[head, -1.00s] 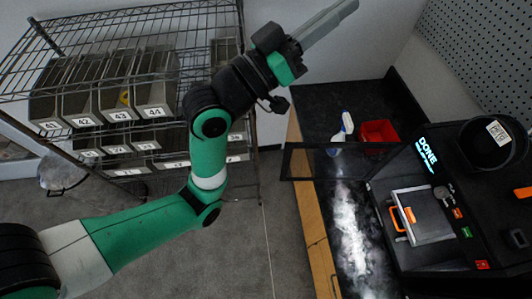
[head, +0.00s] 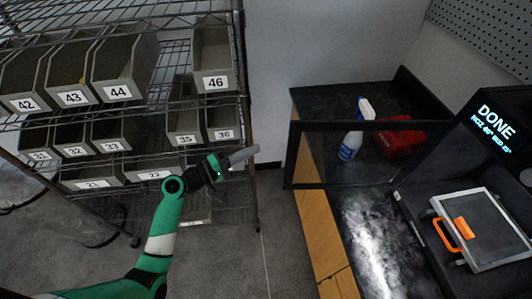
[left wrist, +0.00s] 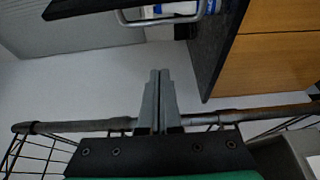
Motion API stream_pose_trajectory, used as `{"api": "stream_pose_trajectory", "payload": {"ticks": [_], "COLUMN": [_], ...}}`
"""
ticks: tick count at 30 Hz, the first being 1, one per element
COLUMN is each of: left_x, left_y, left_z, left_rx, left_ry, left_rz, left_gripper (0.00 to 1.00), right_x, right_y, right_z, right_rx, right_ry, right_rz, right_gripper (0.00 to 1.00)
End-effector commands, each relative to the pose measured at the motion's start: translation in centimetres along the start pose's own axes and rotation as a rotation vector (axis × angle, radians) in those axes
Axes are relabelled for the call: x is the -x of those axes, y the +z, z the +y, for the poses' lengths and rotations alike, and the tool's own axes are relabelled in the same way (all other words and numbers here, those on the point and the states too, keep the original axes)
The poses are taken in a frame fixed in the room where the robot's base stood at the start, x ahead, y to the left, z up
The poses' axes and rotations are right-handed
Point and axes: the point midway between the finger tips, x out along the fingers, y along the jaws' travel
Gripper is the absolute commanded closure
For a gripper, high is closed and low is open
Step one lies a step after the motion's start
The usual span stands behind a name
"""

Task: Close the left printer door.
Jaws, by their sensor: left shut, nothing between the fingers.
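The left printer door is a dark-framed, see-through panel (head: 293,160) that stands open, sticking out to the left of the printer (head: 487,125) over the counter. My left gripper (head: 250,153) is shut and empty, left of the door's outer edge and apart from it. It points right, toward the door. In the left wrist view the closed fingers (left wrist: 160,75) point up the picture. A dark frame bar (left wrist: 95,8) and a grey handle (left wrist: 168,18) show beyond them. My right gripper is out of view.
Inside the printer is a framed build plate (head: 485,230) with an orange handle. A spray bottle (head: 351,145) and a red bin (head: 400,143) are behind the door on the black counter. A wire shelf (head: 248,90) with numbered bins stands left. Open floor lies between shelf and counter.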

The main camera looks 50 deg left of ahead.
Motion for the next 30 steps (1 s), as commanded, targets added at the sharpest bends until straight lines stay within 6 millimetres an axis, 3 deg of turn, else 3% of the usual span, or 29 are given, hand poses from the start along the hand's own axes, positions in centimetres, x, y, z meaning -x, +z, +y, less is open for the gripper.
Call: {"api": "stream_pose_trajectory", "payload": {"ticks": [14, 21, 30], "left_x": [-9.5, -8.0, -7.8], "left_y": [0.3, 3.5, 3.8], "left_z": [-0.1, 0.1, 0.0], "left_rx": [-0.005, -0.004, -0.005], "left_ry": [0.001, 0.0, 0.0], "left_rz": [-0.004, -0.001, 0.0], "left_gripper": [1.0, 1.0, 1.0], "right_x": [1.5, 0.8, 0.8], "right_y": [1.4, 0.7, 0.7], "right_z": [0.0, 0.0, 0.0], "right_rx": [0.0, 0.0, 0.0], "right_ry": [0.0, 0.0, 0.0], "right_rz": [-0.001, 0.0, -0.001], "right_gripper": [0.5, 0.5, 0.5]}}
